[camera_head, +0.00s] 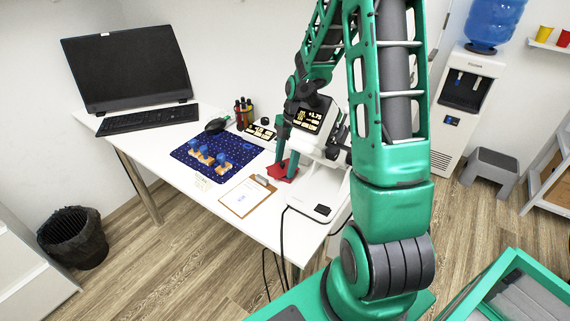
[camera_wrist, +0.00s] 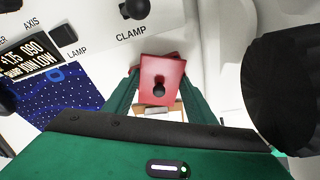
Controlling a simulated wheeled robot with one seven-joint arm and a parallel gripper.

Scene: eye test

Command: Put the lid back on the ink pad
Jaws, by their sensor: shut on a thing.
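A red square lid (camera_wrist: 165,72) with a dark round knob is between the green fingers of my gripper (camera_wrist: 159,90) in the wrist view. My gripper is shut on it. Another red edge (camera_wrist: 175,55) shows just behind and under the lid, turned slightly; it may be the ink pad, mostly hidden by the lid. In the head view my gripper (camera_head: 284,160) reaches down to the red thing (camera_head: 279,171) at the table, beside the white instrument. I cannot tell from there whether lid and pad touch.
A white instrument with a lit display (camera_head: 310,121) stands close on the right. A clipboard (camera_head: 240,200) lies in front.

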